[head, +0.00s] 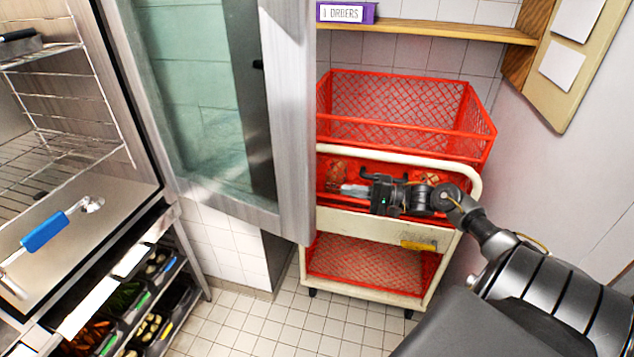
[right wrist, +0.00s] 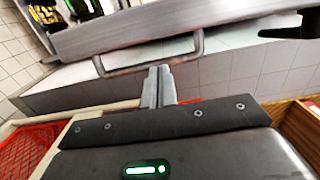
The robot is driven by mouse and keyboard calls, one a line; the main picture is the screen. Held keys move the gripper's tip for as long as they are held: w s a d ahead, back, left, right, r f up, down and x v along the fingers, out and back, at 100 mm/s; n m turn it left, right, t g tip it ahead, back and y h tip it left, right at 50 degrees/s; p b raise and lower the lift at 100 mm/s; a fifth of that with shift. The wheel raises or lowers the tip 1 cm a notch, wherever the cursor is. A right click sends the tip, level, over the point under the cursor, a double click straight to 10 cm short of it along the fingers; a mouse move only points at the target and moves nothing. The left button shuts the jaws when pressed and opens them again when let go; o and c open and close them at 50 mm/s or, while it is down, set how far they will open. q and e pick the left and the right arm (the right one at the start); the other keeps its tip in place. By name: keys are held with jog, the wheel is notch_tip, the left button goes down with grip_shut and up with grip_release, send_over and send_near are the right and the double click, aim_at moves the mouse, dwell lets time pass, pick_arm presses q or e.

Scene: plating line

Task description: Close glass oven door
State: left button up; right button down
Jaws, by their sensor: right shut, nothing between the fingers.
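The oven door (head: 295,120), a glass pane in a steel frame, stands swung open left of centre in the head view. The open oven (head: 75,165) with its wire racks is at the left. My right gripper (head: 348,190) is to the right of the door's free edge, in front of the red cart. Its fingers point left and are closed together, empty. In the right wrist view, the shut fingertips (right wrist: 158,82) are just below a U-shaped metal handle (right wrist: 150,62) on a steel bar. I cannot tell whether they touch it. My left gripper is out of view.
A cart (head: 395,225) with red baskets stands behind my right gripper. A wooden shelf (head: 430,30) with a purple box (head: 347,12) is above it. Vegetable containers (head: 120,305) sit below the oven. The tiled floor (head: 270,320) is clear.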

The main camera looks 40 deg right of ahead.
aim_at(316, 186)
jog(key=shift+p+x, duration=1.35)
jog(key=shift+x, duration=3.7)
jog(key=shift+f, duration=0.15)
